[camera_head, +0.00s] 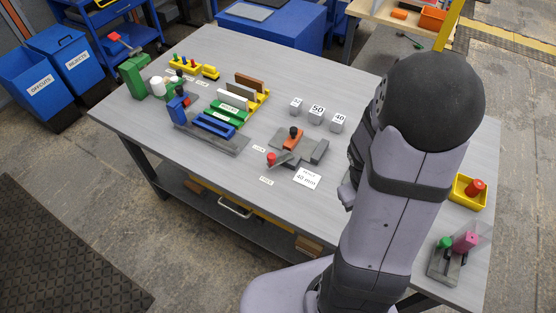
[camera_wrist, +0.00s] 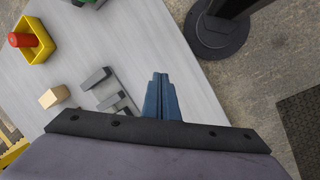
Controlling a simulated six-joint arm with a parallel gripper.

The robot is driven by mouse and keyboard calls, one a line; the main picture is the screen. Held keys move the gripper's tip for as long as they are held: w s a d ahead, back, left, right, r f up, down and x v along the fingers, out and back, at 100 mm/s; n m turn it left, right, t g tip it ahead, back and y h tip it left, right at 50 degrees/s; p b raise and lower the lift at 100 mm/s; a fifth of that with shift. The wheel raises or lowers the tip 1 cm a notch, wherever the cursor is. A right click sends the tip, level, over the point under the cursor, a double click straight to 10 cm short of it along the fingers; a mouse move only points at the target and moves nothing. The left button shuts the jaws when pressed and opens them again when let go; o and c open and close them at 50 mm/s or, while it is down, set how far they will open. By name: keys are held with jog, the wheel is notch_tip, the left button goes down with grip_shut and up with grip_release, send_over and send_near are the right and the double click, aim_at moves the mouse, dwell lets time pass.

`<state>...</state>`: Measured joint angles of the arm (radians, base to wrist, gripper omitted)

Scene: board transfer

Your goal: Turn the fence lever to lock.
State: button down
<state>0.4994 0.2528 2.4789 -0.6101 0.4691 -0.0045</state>
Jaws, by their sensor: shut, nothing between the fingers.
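The fence jig (camera_head: 310,151) sits on the middle of the bench in the head view, with an orange block (camera_head: 292,140) topped by a black knob. At its front left, the fence lever is a short grey bar with a red knob (camera_head: 271,158). The knob lies between two small white labels (camera_head: 259,149) and (camera_head: 266,181), whose words are too small to read surely. My gripper (camera_wrist: 161,78) shows in the wrist view with its blue fingers shut and empty, over the bench edge. My arm hides it in the head view. The lever is not in the wrist view.
A card reading 40 mm (camera_head: 308,178) lies beside the jig. Numbered grey blocks (camera_head: 317,115) stand behind. A blue clamp fixture (camera_head: 215,125) is left. A yellow tray (camera_wrist: 40,50) with a red cylinder, a tan block (camera_wrist: 54,97) and grey bars (camera_wrist: 97,78) show below my wrist.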

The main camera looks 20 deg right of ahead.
jog(key=w+n+t, duration=0.5)
jog(key=w+n, duration=0.3)
jog(key=w, duration=0.5)
jog(key=w+a+r+n+t+y, duration=0.1)
jog(key=a+n+y, duration=0.2)
jog(key=a, duration=0.4)
jog(key=w+a+r+n+t+y, duration=0.1)
jog(key=w+a+r+n+y, duration=0.1)
jog(key=a+n+y, duration=0.2)
jog(key=a+n, duration=0.1)
jog(key=a, duration=0.1)
jog(key=shift+a+r, duration=0.3)
jog(key=shift+a, duration=0.05)
jog(key=b+x, duration=0.2)
jog(key=x, duration=0.7)
jog(key=shift+a+f, duration=0.2)
jog(key=w+p, duration=0.1)
jog(key=w, duration=0.2)
jog(key=shift+a, duration=0.15)
jog(key=shift+w+f, duration=0.2)
jog(key=shift+w, duration=0.55)
